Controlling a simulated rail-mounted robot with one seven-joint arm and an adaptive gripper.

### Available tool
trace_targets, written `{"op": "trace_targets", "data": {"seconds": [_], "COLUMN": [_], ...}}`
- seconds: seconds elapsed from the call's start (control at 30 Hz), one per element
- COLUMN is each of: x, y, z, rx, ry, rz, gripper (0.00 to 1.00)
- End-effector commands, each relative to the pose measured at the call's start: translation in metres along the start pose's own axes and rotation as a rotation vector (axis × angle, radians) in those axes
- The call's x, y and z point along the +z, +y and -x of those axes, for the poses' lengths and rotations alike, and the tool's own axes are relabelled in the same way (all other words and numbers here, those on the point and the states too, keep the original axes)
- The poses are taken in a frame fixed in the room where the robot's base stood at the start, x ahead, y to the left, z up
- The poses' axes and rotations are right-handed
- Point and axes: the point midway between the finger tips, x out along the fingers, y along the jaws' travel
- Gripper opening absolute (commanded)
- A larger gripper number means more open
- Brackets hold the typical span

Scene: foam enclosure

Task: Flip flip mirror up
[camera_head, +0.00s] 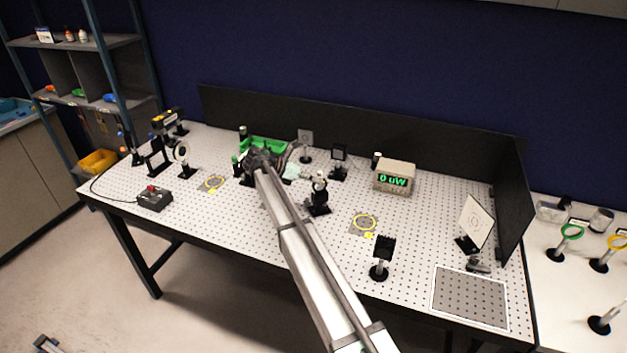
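My arm reaches from the bottom of the head view to the back middle of the perforated optical table (420,270). My gripper (260,163) is a small dark shape there, near a green tray, and its fingers are too small and dark to make out. A black post mount with a round optic (318,190) stands upright just right of my arm. Another black mount (339,160) stands behind it. I cannot tell which mount is the flip mirror; it may be partly hidden by my gripper or arm.
A power meter (394,176) reads 0 uW. A green tray (264,145), white screen (476,221), black plate on a post (382,256) and red-button box (154,198) stand on the table. Black panels (400,140) close the back and right.

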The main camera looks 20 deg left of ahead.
Motion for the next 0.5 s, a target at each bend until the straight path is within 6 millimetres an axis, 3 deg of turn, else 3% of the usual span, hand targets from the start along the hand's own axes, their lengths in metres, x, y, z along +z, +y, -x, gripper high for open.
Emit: {"op": "trace_targets", "data": {"seconds": [0.03, 0.17, 0.4, 0.5], "x": [0.008, 0.006, -0.012, -0.022], "y": [0.005, -0.002, -0.038, -0.019], "z": [0.002, 0.002, 0.0, 0.017], "rx": [0.014, 0.012, -0.002, 0.0], "ry": [-0.015, -0.014, -0.003, -0.002], "rz": [-0.006, -0.007, -0.007, -0.006], "gripper": [0.0, 0.0, 0.0, 0.0]}}
